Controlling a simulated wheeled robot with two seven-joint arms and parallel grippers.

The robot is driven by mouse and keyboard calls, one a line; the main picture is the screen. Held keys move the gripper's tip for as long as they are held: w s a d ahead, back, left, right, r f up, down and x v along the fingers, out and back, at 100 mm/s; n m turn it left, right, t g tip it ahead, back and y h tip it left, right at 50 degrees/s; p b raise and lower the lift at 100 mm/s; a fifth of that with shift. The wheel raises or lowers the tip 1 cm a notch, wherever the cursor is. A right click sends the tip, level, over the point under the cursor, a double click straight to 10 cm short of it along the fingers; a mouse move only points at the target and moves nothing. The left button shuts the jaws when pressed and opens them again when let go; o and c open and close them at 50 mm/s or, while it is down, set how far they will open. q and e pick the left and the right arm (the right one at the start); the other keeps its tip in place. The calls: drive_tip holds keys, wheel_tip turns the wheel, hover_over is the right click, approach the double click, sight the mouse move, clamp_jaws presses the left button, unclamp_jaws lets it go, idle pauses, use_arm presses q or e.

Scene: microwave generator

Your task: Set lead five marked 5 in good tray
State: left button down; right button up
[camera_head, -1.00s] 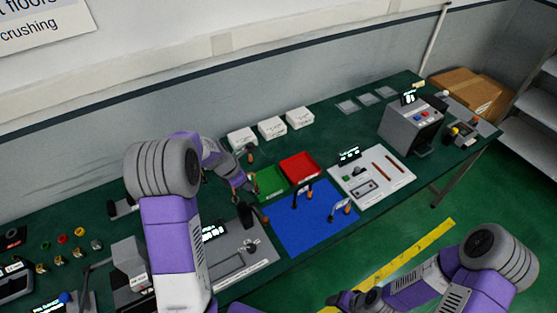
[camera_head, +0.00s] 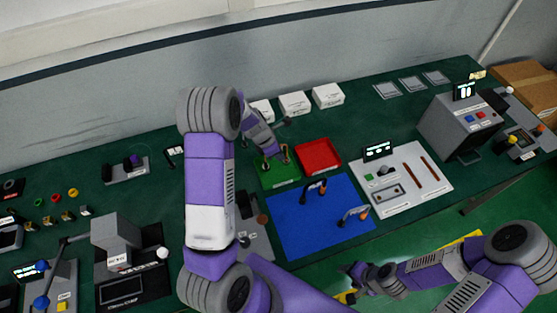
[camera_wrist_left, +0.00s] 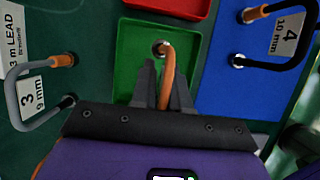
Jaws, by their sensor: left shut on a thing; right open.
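My left gripper (camera_head: 275,157) is shut on a lead, low over the green tray (camera_head: 282,184). In the left wrist view, an orange part of the held lead (camera_wrist_left: 167,72) stands between the fingers (camera_wrist_left: 165,92), its end at or just above the tray floor (camera_wrist_left: 130,60). The rest of this lead and its number are hidden. A grey lead (camera_wrist_left: 17,85) with a label 3 lies beside the tray. A black lead (camera_wrist_left: 290,62) labelled 4 lies on the blue mat (camera_wrist_left: 225,100). My right gripper (camera_head: 349,284) is open and empty, in front of the table.
A red tray (camera_head: 318,155) adjoins the green one. The blue mat (camera_head: 290,225) carries the black lead (camera_head: 315,187) and a grey lead (camera_head: 353,212). White boxes (camera_head: 296,103) stand behind. A white test panel (camera_head: 432,188) is at the right.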

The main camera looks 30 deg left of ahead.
use_arm(q)
drive_tip(key=shift+w+f+b, duration=0.15)
drive_tip(key=shift+f+b, duration=0.15)
drive_tip(key=shift+f, duration=1.6)
drive_tip(key=shift+f, duration=0.15)
drive_tip(key=c, duration=1.1)
unclamp_jaws()
